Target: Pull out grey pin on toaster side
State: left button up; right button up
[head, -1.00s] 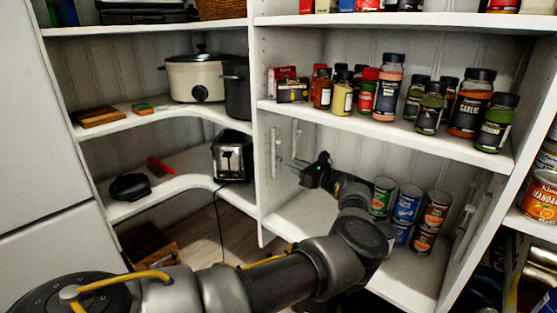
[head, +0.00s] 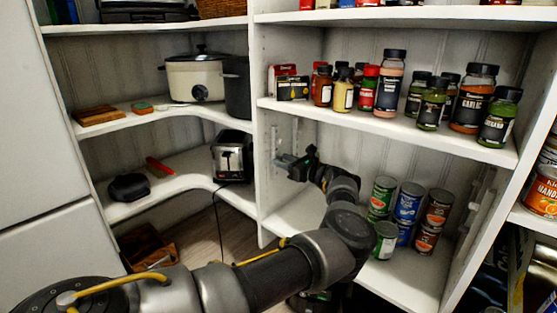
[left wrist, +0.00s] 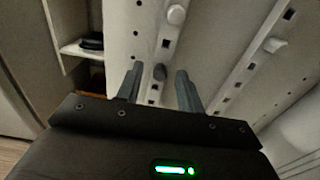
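A dark grey pin (left wrist: 160,72) sticks out of the white upright panel (left wrist: 150,30) in the left wrist view. My left gripper (left wrist: 159,75) is open, with one finger on each side of the pin in the picture; I cannot tell whether they touch it. In the head view my left gripper (head: 283,163) is at the panel's right face, inside the lower right shelf bay. The toaster (head: 231,160) stands on the other side of this panel. The pin cannot be made out in the head view. My right gripper is not in view.
White pins (left wrist: 176,14) and (left wrist: 274,45) sit on the panel and on a strip to its right. Several cans (head: 408,205) stand on the lower shelf close to my left arm. Spice jars (head: 390,85) stand on the shelf above. A dark cable (head: 216,215) hangs below the toaster.

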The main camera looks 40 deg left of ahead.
pick_arm(q)
jog(key=shift+b, duration=0.85)
dwell(0.7)
dwell(0.3)
grip_shut()
jog(key=shift+d+f, duration=0.1)
jog(key=shift+d, duration=0.05)
dwell(0.4)
jog(key=shift+d+b, duration=0.95)
jog(key=shift+d, duration=1.9)
